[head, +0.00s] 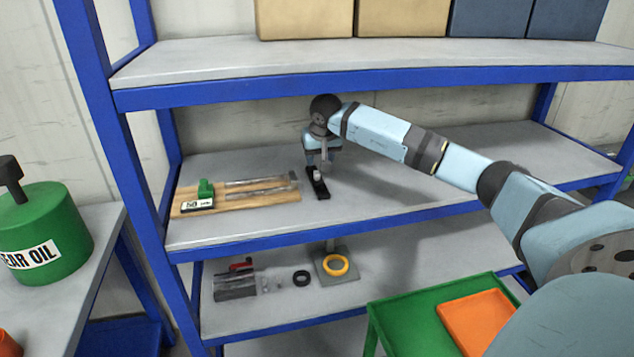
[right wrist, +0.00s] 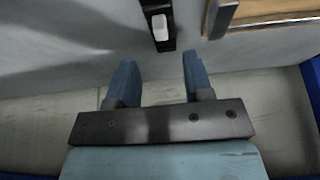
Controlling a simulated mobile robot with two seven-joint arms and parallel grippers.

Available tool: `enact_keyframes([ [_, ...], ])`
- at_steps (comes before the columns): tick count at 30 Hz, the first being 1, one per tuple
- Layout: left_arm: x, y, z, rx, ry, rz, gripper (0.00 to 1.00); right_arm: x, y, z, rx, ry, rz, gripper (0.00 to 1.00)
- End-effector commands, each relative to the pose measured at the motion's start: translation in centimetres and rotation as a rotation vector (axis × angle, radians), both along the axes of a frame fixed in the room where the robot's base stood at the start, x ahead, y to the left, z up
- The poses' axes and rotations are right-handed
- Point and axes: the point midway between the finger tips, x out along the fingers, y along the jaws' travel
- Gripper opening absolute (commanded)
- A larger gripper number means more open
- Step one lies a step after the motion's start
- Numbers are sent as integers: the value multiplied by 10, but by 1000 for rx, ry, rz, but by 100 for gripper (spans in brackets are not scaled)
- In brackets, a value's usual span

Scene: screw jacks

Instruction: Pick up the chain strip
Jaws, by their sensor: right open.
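A short narrow black strip (head: 322,191) with a pale block on it lies on the middle shelf; I take it for the chain strip. In the right wrist view the strip (right wrist: 160,43) shows beyond the fingertips, roughly in line with the gap between them, its far end cut off by the picture edge. My right gripper (head: 321,161) points down just above and behind the strip. Its fingers (right wrist: 158,68) are open with nothing between them. In the head view the gripper partly covers the strip's back end. My left gripper is not in view.
A wooden board (head: 245,205) with clear or metal rails and a green block (head: 205,188) lies left of the strip. Blue posts (head: 110,130) stand at the left. The middle shelf's right side is clear.

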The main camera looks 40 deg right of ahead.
Motion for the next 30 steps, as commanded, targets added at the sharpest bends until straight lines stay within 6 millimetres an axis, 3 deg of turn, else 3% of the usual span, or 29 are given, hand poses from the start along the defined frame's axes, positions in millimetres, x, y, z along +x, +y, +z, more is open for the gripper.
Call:
enact_keyframes([
  [12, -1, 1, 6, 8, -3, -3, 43, 15, -7, -52, 6, -1, 0, 47],
  [21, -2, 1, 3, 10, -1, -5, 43, 17, -8, -56, 5, -3, 0, 47],
  [27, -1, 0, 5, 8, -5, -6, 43, 17, -8, -56, 5, -3, 0, 1],
  [30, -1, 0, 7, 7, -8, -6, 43, 17, -8, -55, 5, -4, 0, 0],
])
